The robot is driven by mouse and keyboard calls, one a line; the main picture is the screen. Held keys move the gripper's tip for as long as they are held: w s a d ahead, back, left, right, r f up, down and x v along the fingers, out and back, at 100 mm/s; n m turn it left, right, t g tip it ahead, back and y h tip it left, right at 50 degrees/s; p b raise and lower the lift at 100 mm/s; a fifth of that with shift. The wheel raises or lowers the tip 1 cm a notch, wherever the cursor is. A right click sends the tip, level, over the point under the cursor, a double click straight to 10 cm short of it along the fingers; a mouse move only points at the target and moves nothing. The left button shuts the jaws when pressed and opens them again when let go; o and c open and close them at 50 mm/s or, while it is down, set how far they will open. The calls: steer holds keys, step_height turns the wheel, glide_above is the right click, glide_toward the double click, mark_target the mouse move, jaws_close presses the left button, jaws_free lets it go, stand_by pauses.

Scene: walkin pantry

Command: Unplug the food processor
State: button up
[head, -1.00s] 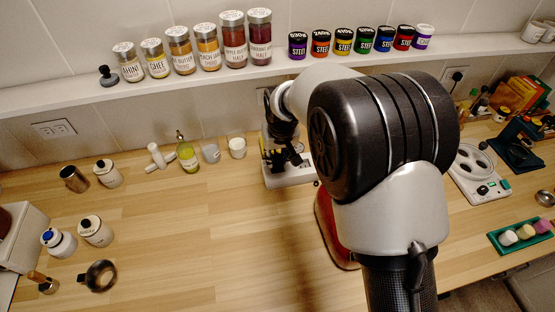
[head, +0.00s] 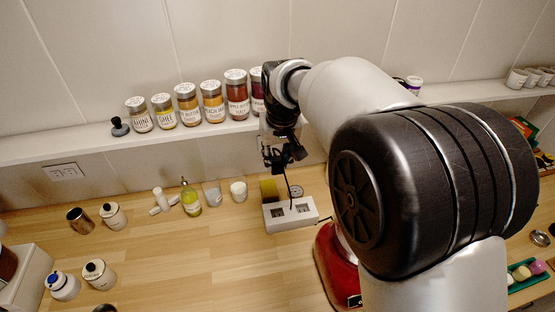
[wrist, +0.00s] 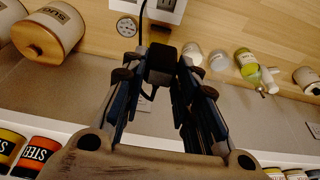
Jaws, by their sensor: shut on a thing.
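My gripper (head: 285,155) is above the white socket box (head: 271,225) on the counter. In the wrist view its fingers (wrist: 163,75) are shut on a black plug (wrist: 160,62). The plug is clear of the box, which also shows at the top edge of the wrist view (wrist: 165,10). A thin black cord (head: 289,190) runs from the plug down across the front of the box. A red appliance (head: 336,262), perhaps the food processor, stands right of the box, partly hidden by my arm. I cannot see where the cord ends.
A shelf with labelled jars (head: 212,101) runs along the wall behind my gripper. A yellow block (head: 268,190) and a round dial (head: 296,191) are behind the box. A green bottle (head: 190,199) and white cups stand to the left.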

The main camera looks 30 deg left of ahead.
mark_target(278, 160)
steer(key=shift+r+p, duration=1.75)
steer(key=shift+r, duration=0.4)
steer(key=shift+f, duration=0.1)
